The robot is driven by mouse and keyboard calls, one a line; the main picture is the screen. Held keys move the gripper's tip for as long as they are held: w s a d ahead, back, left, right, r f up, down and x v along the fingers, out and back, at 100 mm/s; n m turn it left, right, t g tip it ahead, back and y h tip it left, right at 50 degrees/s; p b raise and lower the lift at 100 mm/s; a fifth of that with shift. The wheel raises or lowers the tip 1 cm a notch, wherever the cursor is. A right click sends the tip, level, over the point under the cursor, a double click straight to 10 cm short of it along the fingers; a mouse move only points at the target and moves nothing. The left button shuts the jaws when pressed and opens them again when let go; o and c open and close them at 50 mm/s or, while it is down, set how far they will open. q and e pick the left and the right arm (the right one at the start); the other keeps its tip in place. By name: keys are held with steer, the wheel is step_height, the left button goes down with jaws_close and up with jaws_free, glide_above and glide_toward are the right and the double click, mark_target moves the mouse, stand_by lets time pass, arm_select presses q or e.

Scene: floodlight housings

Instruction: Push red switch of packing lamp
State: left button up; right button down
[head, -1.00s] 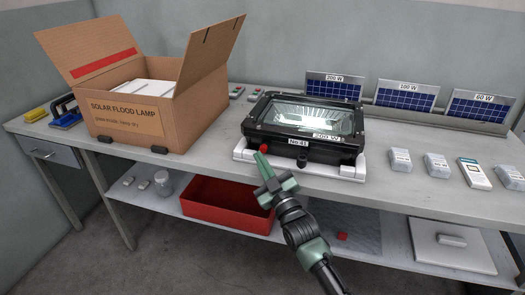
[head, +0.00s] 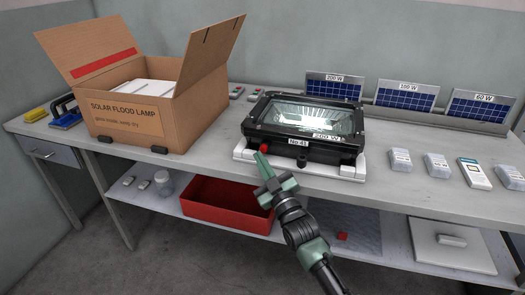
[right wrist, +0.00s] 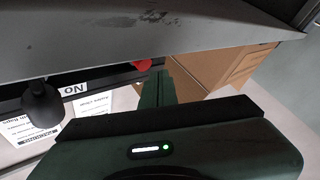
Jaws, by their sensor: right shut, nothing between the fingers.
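The black floodlight (head: 290,142), labelled No 41 and 200 W, lies glass up on a white support (head: 240,155) near the table's front edge. Its red switch (head: 264,147) is at the front left side; it also shows in the right wrist view (right wrist: 142,65). My right gripper (head: 261,157) is shut and empty, its fingertips right at the red switch. The closed fingers also show in the right wrist view (right wrist: 157,87), close beside the switch. I cannot tell whether they touch it. My left gripper is not in view.
An open carton (head: 160,105) marked solar flood lamp stands left of the floodlight. Solar panels (head: 405,95) stand behind, and several small packs (head: 438,165) lie to the right. A red bin (head: 228,205) is on the lower shelf.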

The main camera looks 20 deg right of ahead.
steer(key=shift+w+d, duration=0.1)
steer(key=shift+w, duration=0.05)
steer(key=shift+w+d, duration=0.15)
steer(key=shift+w, duration=0.05)
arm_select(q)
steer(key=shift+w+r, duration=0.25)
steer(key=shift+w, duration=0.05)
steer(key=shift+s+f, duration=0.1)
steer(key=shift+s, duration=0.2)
arm_select(e)
steer(key=shift+w+d, duration=0.1)
steer(key=shift+w, duration=0.05)
